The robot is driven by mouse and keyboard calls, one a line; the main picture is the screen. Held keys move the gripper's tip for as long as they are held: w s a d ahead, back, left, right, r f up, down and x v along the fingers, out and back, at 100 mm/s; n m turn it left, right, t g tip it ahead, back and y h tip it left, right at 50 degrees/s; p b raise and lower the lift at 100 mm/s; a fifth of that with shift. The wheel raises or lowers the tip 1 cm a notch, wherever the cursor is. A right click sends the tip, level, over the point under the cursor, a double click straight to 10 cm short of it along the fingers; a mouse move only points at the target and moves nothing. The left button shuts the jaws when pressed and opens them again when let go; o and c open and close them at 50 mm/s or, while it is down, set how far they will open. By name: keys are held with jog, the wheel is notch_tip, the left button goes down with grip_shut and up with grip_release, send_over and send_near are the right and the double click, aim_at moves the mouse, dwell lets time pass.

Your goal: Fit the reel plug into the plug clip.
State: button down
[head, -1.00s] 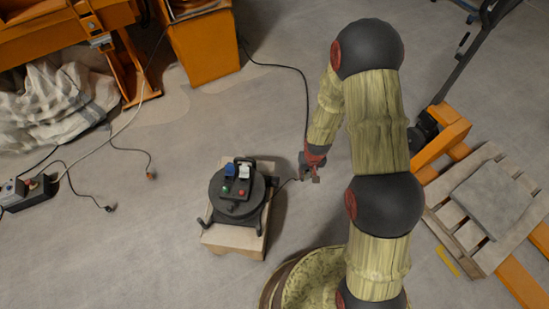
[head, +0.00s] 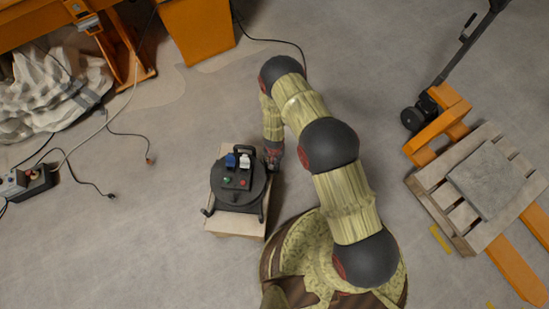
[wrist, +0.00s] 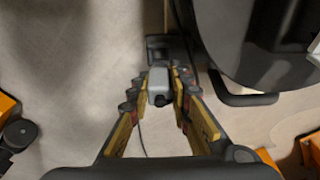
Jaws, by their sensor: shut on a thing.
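The black cable reel (head: 238,195) stands on a pale wooden crate (head: 236,224) in the head view. My gripper (head: 273,168) is close beside the reel's right side, its fingers mostly hidden there. In the wrist view my gripper (wrist: 157,90) is shut on the grey reel plug (wrist: 158,78), and a thin cord runs down from it. A dark block (wrist: 158,43) lies just beyond the plug; it may be the plug clip. I cannot tell whether the plug touches it. The reel's dark drum (wrist: 262,38) fills the upper right of the wrist view.
An orange pallet jack (head: 440,120) with a wooden pallet (head: 470,245) stands at the right. An orange cabinet (head: 198,32) is at the top. A power strip (head: 38,183) and loose cables lie at the left. Grey floor is open around the crate.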

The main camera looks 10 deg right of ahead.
jog(key=shift+f, duration=0.1)
dwell(0.3)
jog(key=shift+f+b, duration=1.7)
jog(key=shift+f, duration=0.45)
jog(key=shift+s+f+b, duration=0.1)
jog(key=shift+f+b, duration=0.75)
jog(key=shift+f, duration=0.2)
jog(key=c, duration=1.6)
grip_release()
jog(key=shift+c, duration=0.2)
jog(key=o, duration=0.6)
jog(key=shift+c, duration=0.2)
jog(key=shift+r, duration=0.1)
jog(key=shift+r+p, duration=3.05)
jog(key=shift+r, duration=0.9)
